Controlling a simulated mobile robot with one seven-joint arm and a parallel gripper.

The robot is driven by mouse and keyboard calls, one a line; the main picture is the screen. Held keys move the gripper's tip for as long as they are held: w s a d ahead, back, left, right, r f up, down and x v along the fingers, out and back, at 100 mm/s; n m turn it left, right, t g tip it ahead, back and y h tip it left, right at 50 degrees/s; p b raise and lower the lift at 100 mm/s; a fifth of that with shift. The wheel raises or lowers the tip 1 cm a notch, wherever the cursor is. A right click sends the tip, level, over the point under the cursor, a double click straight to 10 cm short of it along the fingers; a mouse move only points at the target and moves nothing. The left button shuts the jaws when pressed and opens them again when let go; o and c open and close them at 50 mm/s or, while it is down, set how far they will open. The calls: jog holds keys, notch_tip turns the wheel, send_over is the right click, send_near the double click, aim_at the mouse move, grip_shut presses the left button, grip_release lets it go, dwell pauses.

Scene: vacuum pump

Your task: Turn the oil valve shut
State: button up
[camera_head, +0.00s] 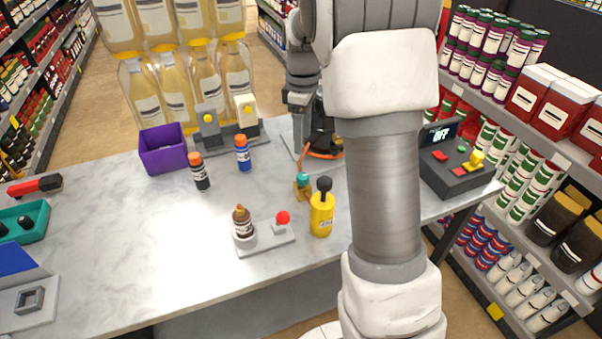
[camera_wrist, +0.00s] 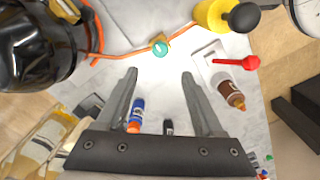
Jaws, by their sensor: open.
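No valve label is readable. A small fitting with a round teal knob (camera_head: 303,180) stands on the white table, and an orange hose (camera_wrist: 125,53) runs to it in the wrist view. In that view the teal knob (camera_wrist: 160,49) lies just beyond my open, empty gripper (camera_wrist: 159,74), between the lines of the fingers and not touching them. A lever with a red ball (camera_head: 283,217) sits on a grey plate (camera_head: 265,240) beside a brown bottle (camera_head: 242,222). The black pump (camera_wrist: 35,45) is at the upper left in the wrist view. My arm partly hides it in the head view.
A yellow canister (camera_head: 322,215) with a black knob stands close to the teal knob. Blue-labelled (camera_head: 243,155) and black (camera_head: 200,174) bottles, a purple bin (camera_head: 162,150) and a control box (camera_head: 455,170) reading OFF are also on the table. The table's left middle is clear.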

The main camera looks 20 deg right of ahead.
aim_at(302, 175)
notch_tip(302, 175, down, 12)
jog(key=shift+f+b, duration=0.2)
jog(key=shift+b, duration=0.2)
grip_shut()
